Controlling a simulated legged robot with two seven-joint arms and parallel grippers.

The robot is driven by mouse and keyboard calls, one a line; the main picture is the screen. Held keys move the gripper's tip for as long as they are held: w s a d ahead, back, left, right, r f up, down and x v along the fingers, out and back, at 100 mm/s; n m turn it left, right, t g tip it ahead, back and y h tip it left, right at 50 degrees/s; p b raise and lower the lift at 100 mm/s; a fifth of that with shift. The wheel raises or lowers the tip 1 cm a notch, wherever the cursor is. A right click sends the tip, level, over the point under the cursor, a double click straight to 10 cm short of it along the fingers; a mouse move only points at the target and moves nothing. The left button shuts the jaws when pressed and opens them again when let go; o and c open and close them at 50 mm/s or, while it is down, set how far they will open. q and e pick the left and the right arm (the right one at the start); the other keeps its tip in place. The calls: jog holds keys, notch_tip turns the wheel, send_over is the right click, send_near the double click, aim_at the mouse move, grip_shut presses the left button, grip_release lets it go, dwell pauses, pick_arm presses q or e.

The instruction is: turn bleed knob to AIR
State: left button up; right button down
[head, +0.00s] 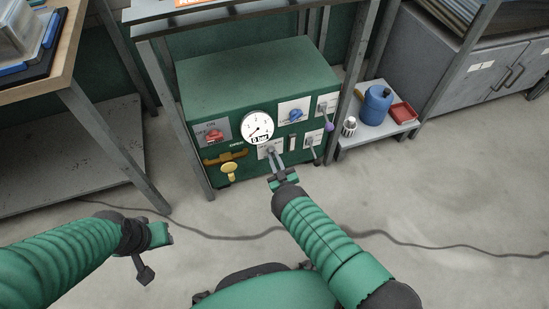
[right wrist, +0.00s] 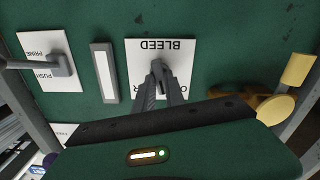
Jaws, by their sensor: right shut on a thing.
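The green machine box (head: 235,80) stands under a metal frame, with its control panel facing me. The bleed knob (right wrist: 160,66) sits on a white plate (right wrist: 137,48) marked BLEED, which appears upside down in the right wrist view. My right gripper (head: 273,156) reaches the lower middle of the panel, and its fingers (right wrist: 160,84) are shut on the bleed knob. The fingers hide much of the knob and the plate's lower lettering, so I cannot read the knob's setting. My left gripper (head: 142,262) is low at the left, away from the panel; its jaw state is unclear.
Around the plate are a pressure gauge (head: 257,127), a red switch (head: 214,136), a blue knob (head: 296,115), a yellow handle (head: 229,169) and a lever (right wrist: 62,66) on the PUSH PRIME plate. A low shelf (head: 372,133) holds a blue can (head: 376,105). A cable (head: 215,237) crosses the floor.

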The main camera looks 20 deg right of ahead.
jog(key=m+p, duration=0.1)
jog(key=m, duration=1)
jog(key=shift+f+m, duration=0.1)
jog(key=shift+m, duration=0.2)
jog(key=shift+s, duration=0.1)
dwell(0.3)
jog(key=c, duration=1.4)
grip_release()
jog(key=shift+d, duration=0.1)
